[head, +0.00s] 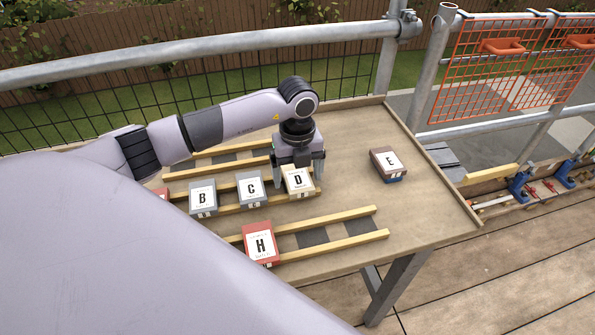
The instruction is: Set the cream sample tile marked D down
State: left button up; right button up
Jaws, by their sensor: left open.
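The cream sample tile marked D (298,182) rests on the wooden battens (228,205) in the middle of the table, at the right end of a row. The grey tiles C (250,188) and B (203,197) stand to its left. My left gripper (299,168) is right at tile D, pointing down, with its jaws open and a finger on each side of the tile's upper part. Whether the fingers touch the tile cannot be told. My right gripper is not in view.
A red tile H (261,243) lies on the nearer battens (330,220). A dark tile E (387,164) lies apart on the right of the table (430,205). Bare tabletop lies around E. A metal rail (200,47) runs behind, and an orange mesh gate (485,65) stands at right.

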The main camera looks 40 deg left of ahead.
aim_at(298, 177)
pick_arm(q)
notch_tip(298, 177, up, 13)
jog(key=shift+b, duration=0.3)
dwell(0.6)
